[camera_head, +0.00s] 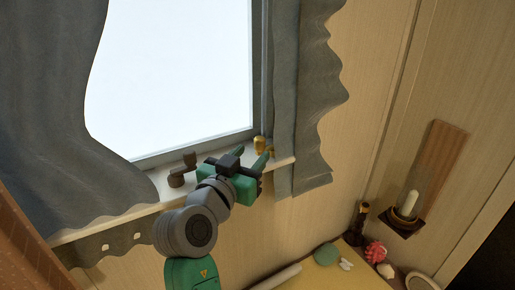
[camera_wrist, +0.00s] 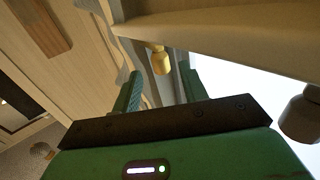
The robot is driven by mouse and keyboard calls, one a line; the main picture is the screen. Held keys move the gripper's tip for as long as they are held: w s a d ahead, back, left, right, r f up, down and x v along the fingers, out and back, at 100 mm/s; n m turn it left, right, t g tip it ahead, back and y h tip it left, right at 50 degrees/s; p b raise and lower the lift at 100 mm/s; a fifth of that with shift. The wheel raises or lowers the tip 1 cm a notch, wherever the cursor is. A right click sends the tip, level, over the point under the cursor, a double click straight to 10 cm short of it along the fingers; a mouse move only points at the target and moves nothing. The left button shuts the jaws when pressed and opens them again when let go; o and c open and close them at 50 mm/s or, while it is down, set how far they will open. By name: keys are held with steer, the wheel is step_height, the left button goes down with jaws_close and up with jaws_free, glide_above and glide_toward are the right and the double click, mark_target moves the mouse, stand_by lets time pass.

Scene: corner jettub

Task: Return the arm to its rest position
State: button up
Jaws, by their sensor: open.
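My gripper (camera_head: 238,160) is raised at the window sill, with its green fingers pointing toward the window frame. In the wrist view my gripper (camera_wrist: 160,90) has its two green fingers spread apart with nothing held between them. A small gold object (camera_head: 261,146) stands on the sill close to the fingertips. It also shows in the wrist view (camera_wrist: 160,61), beyond and between the fingers; I cannot tell whether anything touches it. My arm reaches up from the bottom of the head view.
The window sill (camera_head: 110,220) runs under the window, with a dark brown object (camera_head: 177,180) left of my gripper. Grey curtains (camera_head: 312,100) hang at both sides. A wall candle holder (camera_head: 408,207) is at right. A ledge (camera_head: 335,278) below holds several small items.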

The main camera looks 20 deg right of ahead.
steer(key=shift+v, duration=1.15)
steer(key=shift+r, duration=0.15)
steer(key=s+a+r+n+t+y+p, duration=0.1)
steer(key=s+a+r+n+t+y, duration=0.5)
steer(key=s+r, duration=0.5)
steer(key=s+a+r+n+t+y+p, duration=0.25)
steer(key=s+a+r+t+y, duration=0.4)
steer(key=s+a+r, duration=0.45)
step_height(320, 180, up, 15)
steer(key=d+p, duration=0.2)
steer(key=p, duration=1.3)
steer(key=shift+s+n+y, duration=0.3)
steer(key=shift+n+y, duration=0.05)
steer(key=shift+y, duration=0.1)
steer(key=shift+f, duration=0.1)
